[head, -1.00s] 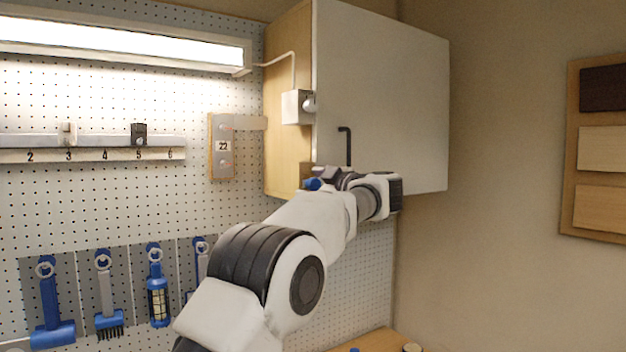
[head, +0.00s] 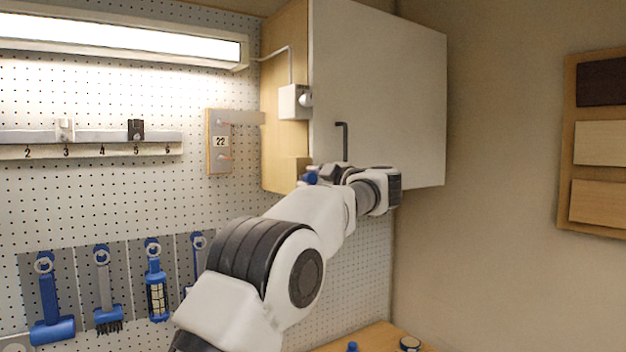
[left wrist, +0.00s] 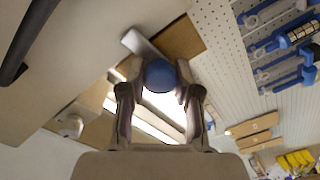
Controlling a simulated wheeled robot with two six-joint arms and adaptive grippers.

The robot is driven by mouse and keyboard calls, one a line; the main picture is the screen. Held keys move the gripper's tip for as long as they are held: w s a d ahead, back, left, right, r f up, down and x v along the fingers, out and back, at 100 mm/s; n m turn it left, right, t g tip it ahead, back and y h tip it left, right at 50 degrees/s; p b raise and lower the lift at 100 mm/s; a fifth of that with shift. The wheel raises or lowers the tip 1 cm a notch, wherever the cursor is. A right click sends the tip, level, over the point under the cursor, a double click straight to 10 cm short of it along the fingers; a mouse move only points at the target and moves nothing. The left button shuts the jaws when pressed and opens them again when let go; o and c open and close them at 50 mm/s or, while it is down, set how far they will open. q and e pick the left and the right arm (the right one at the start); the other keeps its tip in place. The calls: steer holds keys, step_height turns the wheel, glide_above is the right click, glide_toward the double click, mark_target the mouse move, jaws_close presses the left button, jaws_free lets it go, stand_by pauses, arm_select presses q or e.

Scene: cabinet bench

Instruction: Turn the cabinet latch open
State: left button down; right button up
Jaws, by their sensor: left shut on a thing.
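The cabinet (head: 380,85) hangs at the upper middle, with a pale door and a wooden side. The latch's blue knob (head: 310,178) is at the door's lower left edge, partly hidden by my gripper. The left wrist view shows the round blue knob (left wrist: 160,76) between the two fingers, with a grey bar (left wrist: 140,45) behind it. My left gripper (head: 328,173) is shut on the knob; it also shows in the left wrist view (left wrist: 160,88). The door looks closed. My right gripper is not in view.
A black handle (head: 344,142) stands out from the door just above my gripper. A small box (head: 293,101) is on the cabinet's side. Blue tools (head: 155,285) hang on the pegboard at the lower left. A bench top (head: 370,338) shows below.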

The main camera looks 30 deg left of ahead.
arm_select(q)
steer(key=n, duration=0.4)
steer(key=shift+s+a+r, duration=0.1)
steer(key=shift+r, duration=0.15)
steer(key=n, duration=0.3)
steer(key=shift+n+h+b, duration=0.3)
steer(key=shift+b, duration=0.05)
steer(key=n+b, duration=0.1)
steer(key=n, duration=0.3)
steer(key=shift+f, duration=0.15)
steer(key=shift+n+b, duration=0.95)
steer(key=shift+n, duration=1.35)
steer(key=shift+t, duration=0.3)
